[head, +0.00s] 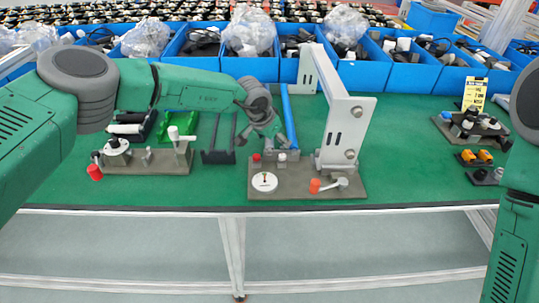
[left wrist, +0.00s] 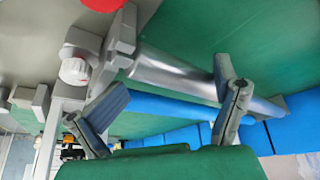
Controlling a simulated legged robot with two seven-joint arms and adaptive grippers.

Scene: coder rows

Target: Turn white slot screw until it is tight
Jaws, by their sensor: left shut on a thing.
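The white slot screw (left wrist: 74,70) shows as a round white head on a grey block in the left wrist view, and a small white knob (head: 282,157) stands on the middle fixture in the head view. My left gripper (head: 272,133) is just above this fixture, pointing down. In the left wrist view its fingers (left wrist: 165,98) are spread to either side of a silver rod (left wrist: 175,72), and it is shut on it, though the contact is unclear. The screw lies beyond the left finger, apart from it. My right gripper is not in view.
Another fixture (head: 145,160) lies left. Blue bins (head: 362,76) line the back.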

